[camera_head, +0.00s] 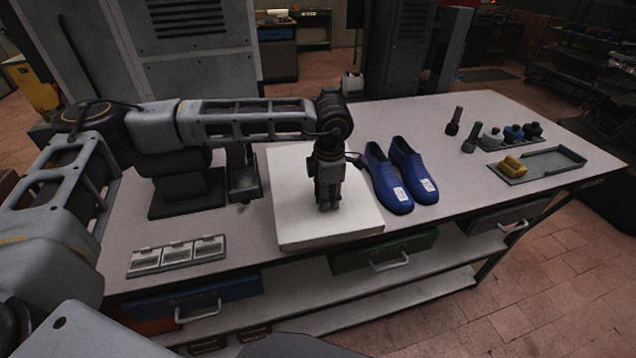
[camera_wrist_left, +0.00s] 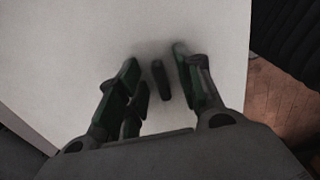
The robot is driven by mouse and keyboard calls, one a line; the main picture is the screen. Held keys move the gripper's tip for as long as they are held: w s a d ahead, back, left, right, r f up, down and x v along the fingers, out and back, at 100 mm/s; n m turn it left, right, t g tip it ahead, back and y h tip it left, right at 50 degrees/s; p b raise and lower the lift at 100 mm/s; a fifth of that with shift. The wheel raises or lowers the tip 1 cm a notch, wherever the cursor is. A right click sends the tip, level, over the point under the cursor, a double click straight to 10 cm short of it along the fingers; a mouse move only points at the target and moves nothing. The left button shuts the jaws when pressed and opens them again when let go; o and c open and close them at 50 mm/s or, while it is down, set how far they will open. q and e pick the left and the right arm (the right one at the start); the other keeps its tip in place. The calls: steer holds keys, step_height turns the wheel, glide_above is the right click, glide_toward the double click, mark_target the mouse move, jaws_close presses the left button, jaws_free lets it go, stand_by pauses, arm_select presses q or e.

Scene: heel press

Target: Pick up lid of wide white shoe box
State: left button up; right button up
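The wide white shoe box with its lid (camera_head: 345,221) lies flat on the table, left of the blue shoes. The lid's pale top also fills much of the left wrist view (camera_wrist_left: 70,50). My left gripper (camera_head: 327,206) points straight down over the middle of the lid, its fingertips at or just above the surface; I cannot tell if they touch. In the left wrist view its fingers (camera_wrist_left: 157,82) stand apart. A short dark bar (camera_wrist_left: 161,80) shows between them; I cannot tell whether it belongs to the lid or the gripper. My right gripper is not in view.
Two blue shoes (camera_head: 401,177) stand close to the box's right side. A dark press-like fixture (camera_head: 243,175) stands behind left. A tray with labelled compartments (camera_head: 177,255) lies front left. Dark bottles (camera_head: 491,138) and a grey tray (camera_head: 548,163) with a yellow item are far right.

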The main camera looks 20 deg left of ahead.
arm_select(q)
jaws_close()
steer(key=shift+r, duration=0.1)
stand_by(0.4)
step_height(320, 180, up, 10)
steer(key=b, duration=0.2)
stand_by(0.4)
stand_by(0.5)
